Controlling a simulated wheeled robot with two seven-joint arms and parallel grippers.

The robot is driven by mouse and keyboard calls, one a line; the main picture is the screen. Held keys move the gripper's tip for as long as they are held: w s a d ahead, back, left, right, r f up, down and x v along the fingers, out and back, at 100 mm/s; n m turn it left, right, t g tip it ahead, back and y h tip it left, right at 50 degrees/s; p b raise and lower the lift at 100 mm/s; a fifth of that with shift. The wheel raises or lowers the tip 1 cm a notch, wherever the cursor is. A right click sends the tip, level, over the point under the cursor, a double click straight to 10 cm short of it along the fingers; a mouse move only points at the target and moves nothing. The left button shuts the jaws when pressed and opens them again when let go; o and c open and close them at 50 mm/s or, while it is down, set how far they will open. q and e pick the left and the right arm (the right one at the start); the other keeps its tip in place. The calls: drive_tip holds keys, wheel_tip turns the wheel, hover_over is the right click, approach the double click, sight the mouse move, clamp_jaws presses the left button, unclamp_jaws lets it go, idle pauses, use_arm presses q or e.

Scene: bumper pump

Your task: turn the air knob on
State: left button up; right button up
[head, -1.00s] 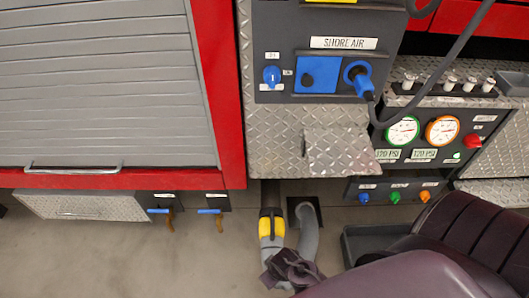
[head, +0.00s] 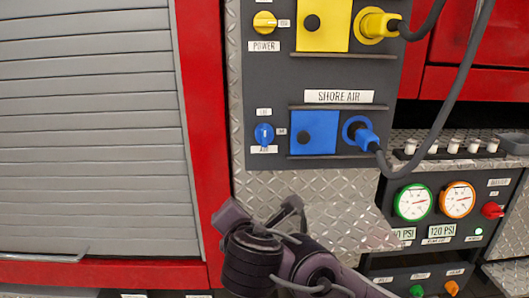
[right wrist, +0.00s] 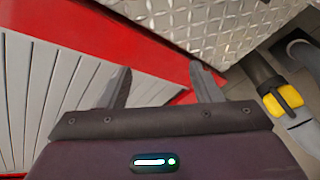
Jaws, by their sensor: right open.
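The blue air knob (head: 264,134) is on the dark grey panel (head: 270,75), left of the blue shore air cover. It looks roughly upright, with small labels above, to its right and below, too small to read surely. My right gripper (head: 263,208) is in front of the diamond plate below the knob, apart from it. It is open and empty, and its two fingers also show spread in the right wrist view (right wrist: 158,78). The knob is not visible in the right wrist view. My left gripper is not in view.
A blue plug (head: 364,136) with a grey cable (head: 440,150) hangs right of the blue cover (head: 314,132). A yellow power knob (head: 264,21) and yellow plug (head: 378,25) are above. Gauges (head: 412,202) are at right. A grey shutter (head: 85,130) with red frame is at left.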

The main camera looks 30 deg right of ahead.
sight(265, 137)
drive_tip(key=d+r+n+t+h, duration=0.1)
drive_tip(key=d+r+n+h, duration=0.1)
drive_tip(key=r, duration=0.4)
drive_tip(key=d+r+n+t+h, duration=0.2)
drive_tip(key=d+r+n+h, duration=0.1)
drive_tip(key=r, duration=0.4)
drive_tip(key=b+x, duration=0.1)
drive_tip(key=x, duration=0.5)
drive_tip(key=shift+w+d+f+b, duration=0.1)
drive_tip(key=shift+f+b, duration=0.15)
drive_tip(key=shift+b, duration=0.1)
drive_tip(key=shift+w+d, duration=0.25)
drive_tip(key=shift+w, duration=0.15)
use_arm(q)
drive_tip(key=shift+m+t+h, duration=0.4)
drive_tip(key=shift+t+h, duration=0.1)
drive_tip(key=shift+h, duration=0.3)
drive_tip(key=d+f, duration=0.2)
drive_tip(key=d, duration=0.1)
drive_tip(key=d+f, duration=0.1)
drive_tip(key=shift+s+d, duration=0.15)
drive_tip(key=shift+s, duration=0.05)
use_arm(e)
drive_tip(key=shift+r, duration=0.1)
drive_tip(key=shift+c, duration=0.4)
drive_tip(key=c, duration=0.9)
